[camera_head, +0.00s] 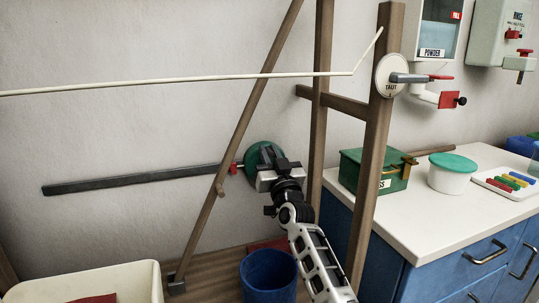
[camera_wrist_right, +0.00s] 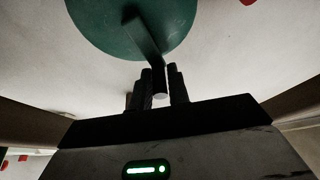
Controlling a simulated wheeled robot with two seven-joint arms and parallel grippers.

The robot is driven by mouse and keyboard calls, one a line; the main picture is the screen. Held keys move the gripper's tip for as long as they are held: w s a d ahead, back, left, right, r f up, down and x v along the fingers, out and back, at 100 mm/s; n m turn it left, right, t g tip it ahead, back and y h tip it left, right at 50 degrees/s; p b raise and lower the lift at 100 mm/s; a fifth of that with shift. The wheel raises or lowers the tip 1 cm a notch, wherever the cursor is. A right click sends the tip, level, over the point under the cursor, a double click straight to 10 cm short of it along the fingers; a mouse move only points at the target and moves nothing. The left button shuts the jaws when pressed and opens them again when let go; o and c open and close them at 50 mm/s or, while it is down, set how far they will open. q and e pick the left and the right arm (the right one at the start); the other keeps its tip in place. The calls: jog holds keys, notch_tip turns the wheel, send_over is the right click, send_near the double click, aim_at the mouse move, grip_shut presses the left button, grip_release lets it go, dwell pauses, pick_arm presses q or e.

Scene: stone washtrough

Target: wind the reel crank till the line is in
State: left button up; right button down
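The reel is a green disc (camera_head: 262,155) low between the wooden posts; it fills the top of the right wrist view (camera_wrist_right: 105,22). A dark crank arm (camera_wrist_right: 140,35) runs down across it to a dark round handle (camera_wrist_right: 159,82). My right gripper (camera_head: 268,170) is in front of the reel. In the wrist view its fingers (camera_wrist_right: 161,88) stand close on both sides of the handle, with hardly any gap. The pale line (camera_head: 200,81) runs from the left edge to the right post, then bends up. A white dial (camera_head: 389,76) marked "TAUT" carries a grey pointer. My left gripper is out of view.
A long dark bar (camera_head: 120,181) reaches left from the reel. Wooden posts (camera_head: 371,150) and a slanted brace stand close around my arm. A blue bucket (camera_head: 268,278) and a cream basin (camera_head: 140,282) are below. A green box (camera_head: 374,171) and white tub (camera_head: 452,176) stand on the counter.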

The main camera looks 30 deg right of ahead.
jog(key=shift+r+m+p, duration=0.2)
jog(key=shift+m+p, duration=0.3)
jog(key=shift+p, duration=0.15)
jog(key=shift+d+m+h+p, duration=0.2)
jog(key=shift+m+h+p, duration=0.3)
jog(key=shift+h, duration=0.1)
jog(key=shift+s+d+f, duration=0.1)
jog(key=shift+f+m, duration=0.1)
jog(key=shift+m, duration=0.2)
jog(key=c, duration=1.5)
grip_release()
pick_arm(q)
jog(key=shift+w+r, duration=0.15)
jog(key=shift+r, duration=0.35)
pick_arm(e)
jog(key=shift+o, duration=0.5)
jog(key=shift+s, duration=0.1)
